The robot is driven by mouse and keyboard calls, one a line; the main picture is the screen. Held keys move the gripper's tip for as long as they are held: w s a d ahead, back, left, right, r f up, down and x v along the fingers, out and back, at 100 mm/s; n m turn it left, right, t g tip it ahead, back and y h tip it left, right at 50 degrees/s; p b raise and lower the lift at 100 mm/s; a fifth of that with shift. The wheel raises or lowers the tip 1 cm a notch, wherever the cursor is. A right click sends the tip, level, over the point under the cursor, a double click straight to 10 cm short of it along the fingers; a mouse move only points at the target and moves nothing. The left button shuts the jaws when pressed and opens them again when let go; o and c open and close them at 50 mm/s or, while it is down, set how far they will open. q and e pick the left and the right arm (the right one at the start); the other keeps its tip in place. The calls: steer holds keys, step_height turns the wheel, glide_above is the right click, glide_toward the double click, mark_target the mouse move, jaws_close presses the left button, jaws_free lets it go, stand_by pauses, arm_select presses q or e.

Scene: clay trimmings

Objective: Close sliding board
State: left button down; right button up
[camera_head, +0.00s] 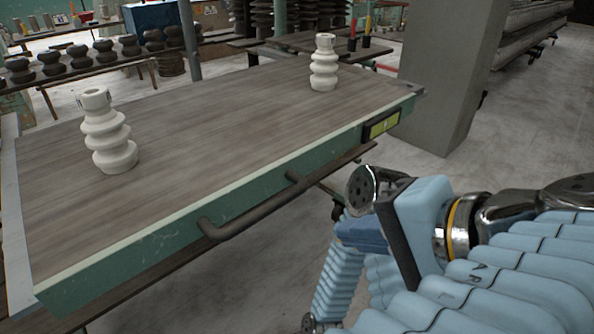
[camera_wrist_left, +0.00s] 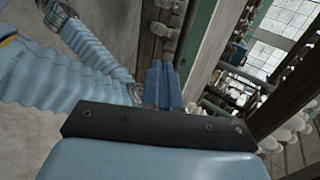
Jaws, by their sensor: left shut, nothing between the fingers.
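The sliding board (camera_head: 215,125) has a wide brown wood-grain top and a green front edge with a dark bar handle (camera_head: 262,212). It spans the left and middle of the head view. My left gripper (camera_head: 362,235) is shut and empty, with blue fingers, to the right of the handle and in front of the board's near right part. Its shut fingers (camera_wrist_left: 165,86) show in the wrist view, with green and dark parts of the board's edge close beyond them. I cannot tell whether they touch. My right gripper cannot be made out.
Two white ribbed insulators, one at left (camera_head: 108,135) and one at the far right (camera_head: 323,65), stand upright on the board. A grey pillar (camera_head: 440,75) rises behind its right end. Dark insulators (camera_head: 50,62) line a back bench. Concrete floor at right is clear.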

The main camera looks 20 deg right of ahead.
arm_select(q)
steer(key=w+a+f, duration=0.4)
steer(key=w, duration=0.5)
steer(key=shift+w, duration=0.25)
